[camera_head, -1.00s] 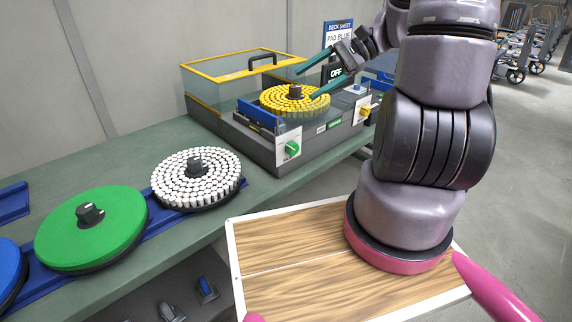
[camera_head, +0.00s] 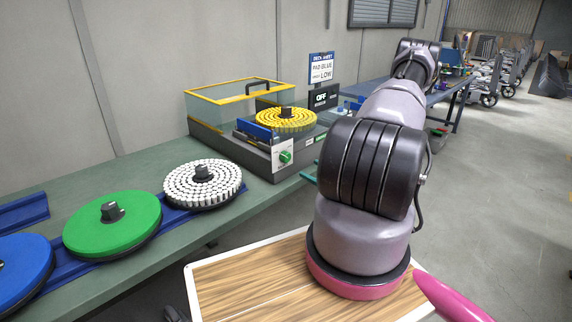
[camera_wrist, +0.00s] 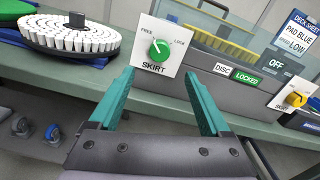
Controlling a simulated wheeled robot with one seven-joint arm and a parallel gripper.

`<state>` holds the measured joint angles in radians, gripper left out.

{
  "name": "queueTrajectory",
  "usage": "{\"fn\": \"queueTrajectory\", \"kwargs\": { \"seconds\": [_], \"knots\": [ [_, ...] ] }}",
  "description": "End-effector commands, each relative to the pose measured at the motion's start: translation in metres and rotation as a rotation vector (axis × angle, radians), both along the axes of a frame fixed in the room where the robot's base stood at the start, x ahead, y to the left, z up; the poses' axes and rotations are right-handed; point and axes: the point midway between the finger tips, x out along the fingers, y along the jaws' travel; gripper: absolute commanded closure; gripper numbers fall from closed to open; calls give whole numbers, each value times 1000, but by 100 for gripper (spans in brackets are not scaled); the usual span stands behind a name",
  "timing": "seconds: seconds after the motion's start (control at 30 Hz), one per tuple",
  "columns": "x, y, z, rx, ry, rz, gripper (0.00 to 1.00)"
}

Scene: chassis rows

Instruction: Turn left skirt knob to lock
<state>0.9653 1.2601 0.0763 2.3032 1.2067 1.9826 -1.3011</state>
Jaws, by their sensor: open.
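The green skirt knob (camera_wrist: 159,50) sits on a white plate (camera_wrist: 143,62) marked FREE, LOCK and SKIRT in the wrist view. Its pale pointer mark appears to lean up and left, toward FREE. The head view also shows the knob (camera_head: 285,157) on the machine's front. My gripper (camera_wrist: 160,75) has two teal fingers spread apart and empty. In the wrist view the knob shows between and beyond the fingertips, with no contact visible. In the head view my arm hides most of the gripper; only bits of teal finger show.
A yellow knob (camera_wrist: 296,99) is on another plate at right. A green LOCKED label (camera_wrist: 246,77) sits beside DISC. The display (camera_head: 324,97) reads OFF. A yellow pad (camera_head: 272,121) is on the machine. White (camera_head: 180,189), green (camera_head: 90,232) and blue (camera_head: 22,262) pads lie left on the bench.

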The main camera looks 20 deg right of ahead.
Motion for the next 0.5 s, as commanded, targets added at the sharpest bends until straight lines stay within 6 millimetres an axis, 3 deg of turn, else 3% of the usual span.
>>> {"fn": "queueTrajectory", "kwargs": {
  "seconds": [0.5],
  "knots": [
    [79,30,1,-1,-2,6,19]
  ]
}}
